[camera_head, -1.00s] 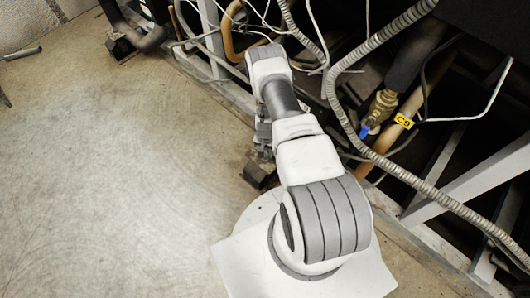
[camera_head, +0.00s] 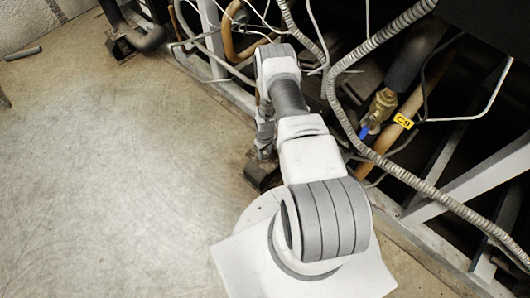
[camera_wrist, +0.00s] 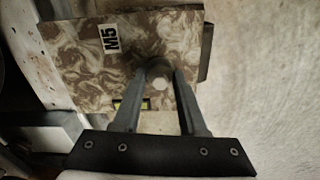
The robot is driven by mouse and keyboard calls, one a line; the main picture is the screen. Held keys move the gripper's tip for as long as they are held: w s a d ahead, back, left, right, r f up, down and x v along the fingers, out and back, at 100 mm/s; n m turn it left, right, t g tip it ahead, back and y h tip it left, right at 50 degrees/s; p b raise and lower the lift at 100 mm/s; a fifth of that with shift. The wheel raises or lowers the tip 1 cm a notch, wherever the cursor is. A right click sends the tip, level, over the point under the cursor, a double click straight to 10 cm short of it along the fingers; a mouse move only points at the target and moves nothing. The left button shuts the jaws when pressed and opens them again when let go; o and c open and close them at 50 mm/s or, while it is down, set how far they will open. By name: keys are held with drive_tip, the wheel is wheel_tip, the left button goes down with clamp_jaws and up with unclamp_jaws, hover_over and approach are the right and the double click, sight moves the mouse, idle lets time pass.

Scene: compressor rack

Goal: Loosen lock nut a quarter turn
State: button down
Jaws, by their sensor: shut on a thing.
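The lock nut (camera_wrist: 159,83) shows in the wrist view as a small grey piece with a pale hexagonal end. It stands on a brown and cream marbled mount plate (camera_wrist: 88,78) that carries a white "M5" label (camera_wrist: 111,38). My gripper (camera_wrist: 158,74) is shut on the nut, one finger on each side of it. The fingers hide part of the nut's sides. In the head view a dark mount foot (camera_head: 262,172) is on the floor below my wrist. The nut cannot be made out there.
A grey corrugated conduit (camera_head: 345,110), thin white cables and brown pipes hang close to the right of my arm. A brass valve with a blue handle (camera_head: 366,130) and a yellow tag (camera_head: 403,121) is farther right.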

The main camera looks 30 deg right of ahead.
drive_tip(key=n, duration=0.5)
idle(0.6)
drive_tip(key=shift+c, duration=2.2)
unclamp_jaws()
drive_tip(key=shift+r, duration=0.1)
wheel_tip(320, 180, up, 17)
drive_tip(key=p, duration=0.6)
drive_tip(key=shift+p, duration=0.3)
drive_tip(key=shift+r, duration=0.1)
